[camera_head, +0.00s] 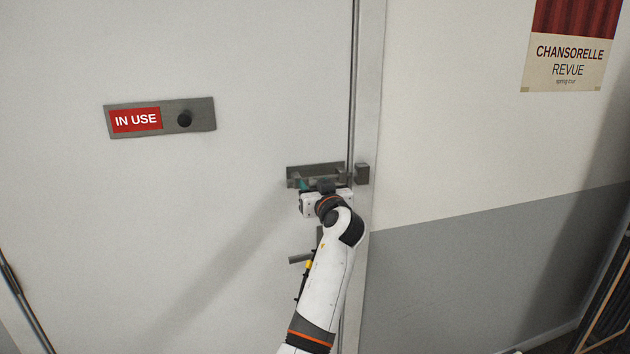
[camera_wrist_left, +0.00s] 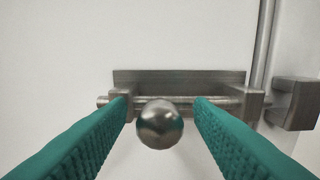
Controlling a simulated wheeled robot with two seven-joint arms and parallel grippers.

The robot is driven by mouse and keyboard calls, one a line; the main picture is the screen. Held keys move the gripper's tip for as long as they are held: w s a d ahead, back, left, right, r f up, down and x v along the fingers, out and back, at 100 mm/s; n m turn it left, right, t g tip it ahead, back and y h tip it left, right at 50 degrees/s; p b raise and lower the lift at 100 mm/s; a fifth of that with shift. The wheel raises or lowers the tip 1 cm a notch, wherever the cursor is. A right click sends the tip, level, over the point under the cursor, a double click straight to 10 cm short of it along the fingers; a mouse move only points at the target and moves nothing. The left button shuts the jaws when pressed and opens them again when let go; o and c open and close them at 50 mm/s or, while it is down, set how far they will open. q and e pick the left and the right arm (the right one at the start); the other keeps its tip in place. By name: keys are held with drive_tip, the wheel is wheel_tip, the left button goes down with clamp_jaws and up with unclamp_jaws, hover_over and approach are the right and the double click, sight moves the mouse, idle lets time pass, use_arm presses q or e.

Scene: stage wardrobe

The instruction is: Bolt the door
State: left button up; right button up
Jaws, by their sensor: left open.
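A grey metal slide bolt (camera_head: 315,170) is mounted on the white door near its right edge. In the left wrist view its rod (camera_wrist_left: 104,101) runs sideways through two brackets, with the left end sticking out a little. A round knob (camera_wrist_left: 160,124) stands out from the rod. The keeper (camera_wrist_left: 293,103) sits on the frame to the right, also in the head view (camera_head: 362,174); the rod's right end seems to stop short of it. My left gripper (camera_head: 317,186) is open at the bolt, its teal fingers (camera_wrist_left: 161,108) on either side of the knob, with gaps. My right gripper is not in view.
An "IN USE" indicator plate (camera_head: 160,118) with a black knob is on the door, left of the bolt. A door handle (camera_head: 299,259) is below, partly behind my left arm. A poster (camera_head: 566,60) hangs on the wall at right.

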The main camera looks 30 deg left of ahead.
use_arm(q)
drive_tip(key=shift+w+a, duration=0.35)
clamp_jaws()
drive_tip(key=shift+w+d+f+b, duration=0.1)
drive_tip(key=shift+d+f+b, duration=0.05)
drive_tip(key=shift+b, duration=0.15)
drive_tip(key=w+d+b, duration=0.2)
drive_tip(key=w+b, duration=0.1)
drive_tip(key=b, duration=0.1)
drive_tip(key=shift+w+d, duration=0.1)
drive_tip(key=shift+d, duration=0.3)
drive_tip(key=shift+c, duration=1.4)
unclamp_jaws()
drive_tip(key=shift+o, duration=1.4)
drive_tip(key=shift+w+d, duration=0.2)
